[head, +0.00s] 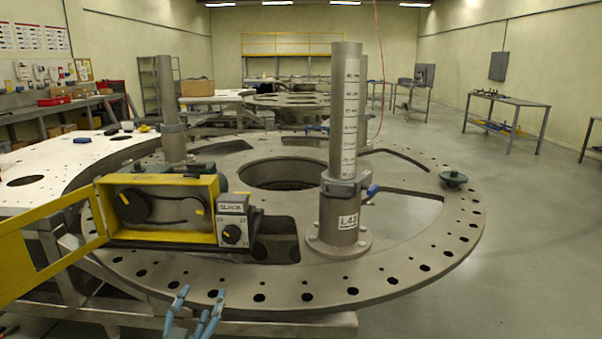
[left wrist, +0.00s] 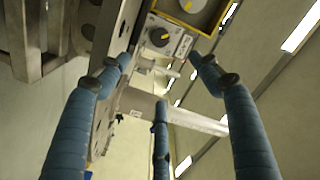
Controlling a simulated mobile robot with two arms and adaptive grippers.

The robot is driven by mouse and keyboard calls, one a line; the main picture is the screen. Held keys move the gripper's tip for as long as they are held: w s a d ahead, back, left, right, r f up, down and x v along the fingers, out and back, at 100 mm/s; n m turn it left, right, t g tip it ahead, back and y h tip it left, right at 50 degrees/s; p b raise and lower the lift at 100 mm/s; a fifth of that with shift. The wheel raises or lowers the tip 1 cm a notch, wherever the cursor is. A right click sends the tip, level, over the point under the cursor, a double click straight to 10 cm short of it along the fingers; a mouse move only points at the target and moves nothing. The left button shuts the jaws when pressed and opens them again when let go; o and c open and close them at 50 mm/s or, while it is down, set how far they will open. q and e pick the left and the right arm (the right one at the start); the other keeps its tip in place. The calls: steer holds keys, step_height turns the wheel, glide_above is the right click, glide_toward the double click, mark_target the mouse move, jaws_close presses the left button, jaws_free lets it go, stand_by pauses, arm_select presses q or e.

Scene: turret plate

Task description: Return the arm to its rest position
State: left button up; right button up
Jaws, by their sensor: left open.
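My left gripper (head: 196,312) shows at the bottom of the head view, its blue fingers pointing up just in front of the near rim of the turret plate (head: 400,272). In the left wrist view the spread blue fingers of the left gripper (left wrist: 162,82) are open, with nothing between them. Beyond the fingertips stands the grey control box with a black knob (left wrist: 160,37), apart from them. In the head view this knob box (head: 232,222) is at the right end of a yellow-framed unit (head: 165,238). My right gripper is not in view.
The yellow door (head: 40,255) of the unit stands open at the left. A tall marked post (head: 345,110) and a second post (head: 168,100) rise from the plate. A green knob (head: 453,178) sits on its right rim. Open floor (head: 530,250) lies to the right.

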arm_select(q)
steer(key=s+f+n+g, duration=0.1)
steer(key=s+f+g, duration=0.35)
steer(key=f, duration=0.95)
steer(key=s+d+f+n+g, duration=0.1)
steer(key=s+f+g, duration=0.1)
steer(key=s+f, duration=0.9)
steer(key=s+f+g, duration=0.3)
steer(key=f, duration=1.5)
steer(key=s+f+n+g, duration=0.1)
steer(key=s+f, duration=0.5)
steer(key=s, duration=0.6)
steer(key=s+a+f+n+g, duration=0.1)
steer(key=s+f+g, duration=0.3)
steer(key=s, duration=0.9)
steer(key=s+f+g, duration=0.2)
steer(key=s+f, duration=0.6)
steer(key=s, duration=0.5)
steer(key=shift+s+a+f+n, duration=0.2)
steer(key=shift+s+n, duration=0.05)
steer(key=shift+n, duration=0.15)
steer(key=shift+g, duration=0.25)
